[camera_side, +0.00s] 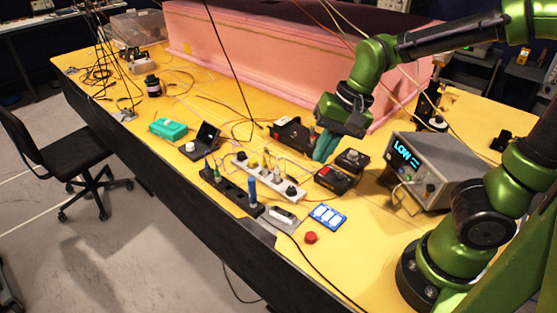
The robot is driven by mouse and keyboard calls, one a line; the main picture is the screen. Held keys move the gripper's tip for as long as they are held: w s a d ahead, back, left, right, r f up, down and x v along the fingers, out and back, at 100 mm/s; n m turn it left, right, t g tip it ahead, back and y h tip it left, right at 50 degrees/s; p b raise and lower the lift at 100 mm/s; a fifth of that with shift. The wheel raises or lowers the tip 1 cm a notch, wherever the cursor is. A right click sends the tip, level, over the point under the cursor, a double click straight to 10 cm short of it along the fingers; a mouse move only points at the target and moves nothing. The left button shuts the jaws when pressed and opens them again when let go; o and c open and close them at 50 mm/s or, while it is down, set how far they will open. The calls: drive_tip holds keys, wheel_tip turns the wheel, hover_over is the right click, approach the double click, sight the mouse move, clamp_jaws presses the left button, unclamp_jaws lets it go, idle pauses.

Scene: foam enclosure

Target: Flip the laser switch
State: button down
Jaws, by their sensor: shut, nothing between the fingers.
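My gripper (324,148) hangs over the yellow table with its teal fingers pointing down and shut, nothing between them. Just below and right of the fingertips is a black box with a red switch (336,178); I cannot tell the switch's position. A black box with a round knob (352,160) stands close to its right. Another black box with a red part (291,135) lies left of the fingers. I cannot tell for sure which of these is the laser switch. A grey instrument (428,170) with a lit "LOW" display stands at the right.
A white power strip (268,178) and a black power strip (232,193) with plugs lie in front. A blue-white panel (327,216) and red button (311,238) lie near the front edge. The pink foam enclosure (250,70) stands behind. Cables cross the table (375,240).

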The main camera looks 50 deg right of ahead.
drive_tip(key=w+d+f+m+g+h, duration=0.1)
drive_tip(key=w+d+f+m+g, duration=0.15)
drive_tip(key=m, duration=0.45)
drive_tip(key=r+m+h, duration=0.2)
drive_tip(key=m+h, duration=0.2)
drive_tip(key=m, duration=1.3)
hover_over(328, 168)
drive_tip(key=a, duration=0.3)
drive_tip(key=f+m, duration=0.1)
drive_tip(key=f, duration=0.3)
drive_tip(key=d+f+m, duration=0.1)
drive_tip(key=f, duration=0.4)
drive_tip(key=d+f+m, duration=0.1)
drive_tip(key=f, duration=0.4)
drive_tip(key=shift+w+d+g, duration=0.1)
drive_tip(key=shift+d+g, duration=0.05)
drive_tip(key=shift+g, duration=0.1)
drive_tip(key=shift+f, duration=0.1)
